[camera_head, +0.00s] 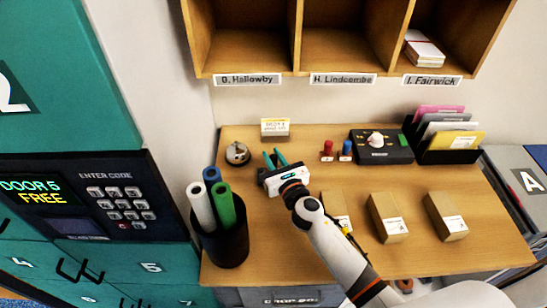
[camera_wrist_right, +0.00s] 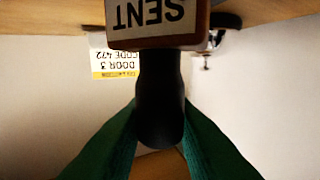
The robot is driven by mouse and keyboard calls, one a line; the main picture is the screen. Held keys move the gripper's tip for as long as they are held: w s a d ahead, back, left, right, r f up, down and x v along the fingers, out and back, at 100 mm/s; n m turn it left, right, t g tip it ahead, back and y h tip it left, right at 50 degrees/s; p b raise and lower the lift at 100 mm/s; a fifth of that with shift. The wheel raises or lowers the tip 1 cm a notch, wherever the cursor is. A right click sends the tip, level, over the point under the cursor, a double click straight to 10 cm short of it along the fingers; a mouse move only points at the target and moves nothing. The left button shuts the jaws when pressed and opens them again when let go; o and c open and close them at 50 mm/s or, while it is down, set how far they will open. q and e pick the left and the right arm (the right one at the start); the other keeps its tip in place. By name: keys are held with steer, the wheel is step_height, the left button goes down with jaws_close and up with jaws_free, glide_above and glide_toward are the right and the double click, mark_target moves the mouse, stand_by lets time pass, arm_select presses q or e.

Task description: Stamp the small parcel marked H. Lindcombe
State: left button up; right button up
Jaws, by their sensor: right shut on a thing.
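My right gripper (camera_head: 275,158) is over the left back part of the table. In the right wrist view its green fingers (camera_wrist_right: 160,125) are shut on the dark handle of a stamp (camera_wrist_right: 160,95). The stamp's block is marked SENT, shown upside down; in the head view the gripper hides this stamp. Three small brown parcels stand in a row at the front right: the left one (camera_head: 340,205) is partly behind my arm, then the middle (camera_head: 388,216) and right (camera_head: 444,214) ones. Their white labels are too small to read. My left gripper is not in view.
A red stamp (camera_head: 327,150) and a blue stamp (camera_head: 346,151) stand by a black device (camera_head: 381,155). A bell (camera_head: 237,153), a card (camera_head: 275,127), a bin of rolls (camera_head: 222,245) and a folder rack (camera_head: 447,153) edge the table (camera_head: 290,240). Named pigeonholes (camera_head: 340,40) hang above.

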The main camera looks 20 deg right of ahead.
steer(key=shift+f+b, duration=0.3)
steer(key=shift+f, duration=0.1)
stand_by(0.6)
step_height(320, 180, up, 7)
steer(key=p, duration=0.6)
steer(key=shift+p, duration=0.4)
